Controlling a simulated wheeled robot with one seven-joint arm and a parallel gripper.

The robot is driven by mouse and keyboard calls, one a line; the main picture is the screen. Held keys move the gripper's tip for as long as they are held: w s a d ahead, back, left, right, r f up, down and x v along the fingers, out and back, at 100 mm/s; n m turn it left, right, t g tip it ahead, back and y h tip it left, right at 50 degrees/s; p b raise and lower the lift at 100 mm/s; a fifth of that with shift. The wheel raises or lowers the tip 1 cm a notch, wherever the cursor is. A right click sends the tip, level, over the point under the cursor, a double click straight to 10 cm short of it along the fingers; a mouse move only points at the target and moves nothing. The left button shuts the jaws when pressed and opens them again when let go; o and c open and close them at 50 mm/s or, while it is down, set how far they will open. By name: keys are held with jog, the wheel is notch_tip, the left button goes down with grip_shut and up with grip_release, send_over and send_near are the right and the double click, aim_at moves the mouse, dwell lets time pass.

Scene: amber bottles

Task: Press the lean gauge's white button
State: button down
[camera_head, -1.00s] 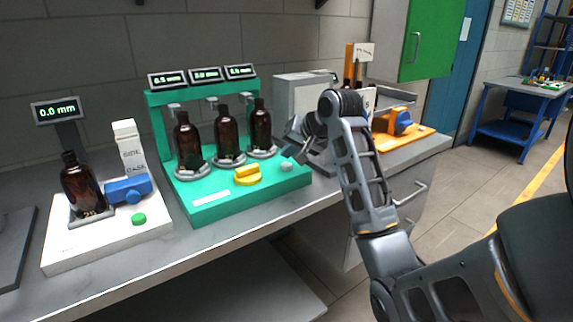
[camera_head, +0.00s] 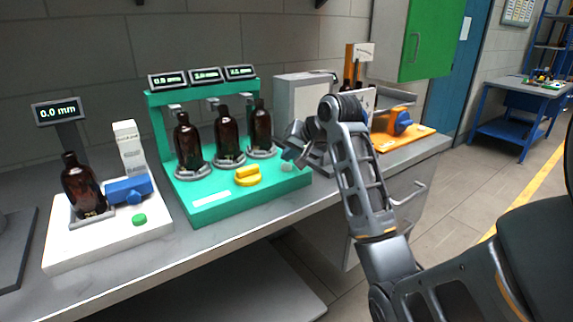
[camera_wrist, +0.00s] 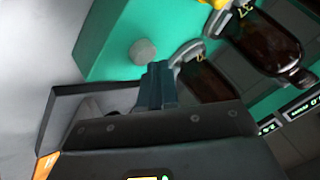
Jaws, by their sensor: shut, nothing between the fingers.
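The lean gauge appears to be the teal stand (camera_head: 232,203) on the bench. It carries three amber bottles, in a row on grey round seats, with small displays above. Its pale round button (camera_head: 287,167) is on the right front of the base, right of a yellow knob (camera_head: 247,176). In the wrist view the button (camera_wrist: 143,52) looks light grey and sits just beyond my fingertips. My gripper (camera_wrist: 157,70) is shut and empty, its dark fingers side by side. In the head view my gripper (camera_head: 291,154) is just above the button; contact cannot be told.
A white stand (camera_head: 105,243) at left holds one amber bottle (camera_head: 83,187), a blue block and a green button (camera_head: 139,220). A grey box (camera_head: 295,98) and an orange fixture (camera_head: 408,139) stand behind and right of my arm. The bench front edge is clear.

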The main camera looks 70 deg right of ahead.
aim_at(290, 166)
jog(key=shift+f, duration=0.5)
dwell(0.5)
jog(key=shift+r, duration=0.2)
jog(key=shift+r+p, duration=0.75)
jog(key=shift+p, duration=0.35)
notch_tip(290, 166, up, 5)
jog(key=p, duration=0.5)
jog(key=shift+p, duration=0.3)
dwell(0.5)
